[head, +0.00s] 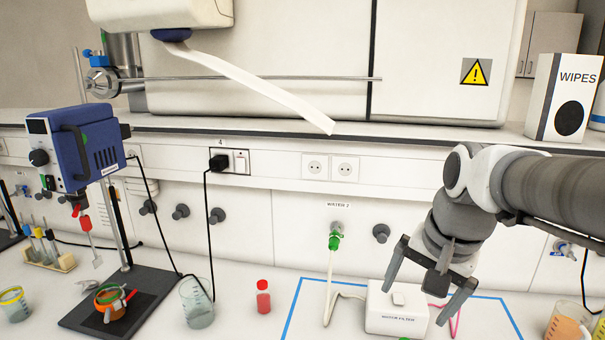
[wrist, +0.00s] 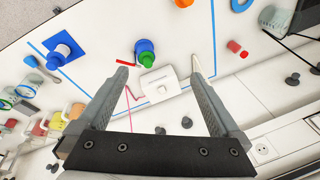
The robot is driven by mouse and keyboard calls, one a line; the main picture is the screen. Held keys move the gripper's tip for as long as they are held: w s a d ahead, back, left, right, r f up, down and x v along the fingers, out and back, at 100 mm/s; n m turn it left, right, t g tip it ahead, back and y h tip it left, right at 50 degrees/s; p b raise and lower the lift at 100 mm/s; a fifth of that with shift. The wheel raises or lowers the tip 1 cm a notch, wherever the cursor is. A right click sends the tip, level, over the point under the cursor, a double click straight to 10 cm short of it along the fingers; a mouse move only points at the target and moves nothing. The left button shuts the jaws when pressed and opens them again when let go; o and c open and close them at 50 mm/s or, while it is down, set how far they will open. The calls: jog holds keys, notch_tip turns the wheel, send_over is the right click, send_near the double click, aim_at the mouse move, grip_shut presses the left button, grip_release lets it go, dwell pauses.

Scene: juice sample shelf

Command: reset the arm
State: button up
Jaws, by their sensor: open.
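My gripper (head: 416,300) hangs at the right of the head view with its two fingers spread wide. In the wrist view my gripper (wrist: 159,66) has nothing held between its fingers. The white water filter box (head: 397,308) is below and behind the fingers in the head view. The box also shows between the fingertips in the wrist view (wrist: 160,84). I cannot tell the exact gap between fingers and box.
A stand with a blue motor (head: 85,147) is at the left. The wrist view shows a green-and-blue bottle (wrist: 145,52) near the box.

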jog(key=s+a+f+n+t, duration=0.2)
jog(key=s+a+n, duration=0.1)
jog(key=s+n, duration=0.4)
jog(key=s, duration=0.3)
jog(key=shift+s+f+n+h, duration=0.2)
jog(key=shift+f+n+h, duration=0.1)
jog(key=shift+h, duration=0.1)
jog(key=shift+d, duration=0.1)
dwell(0.4)
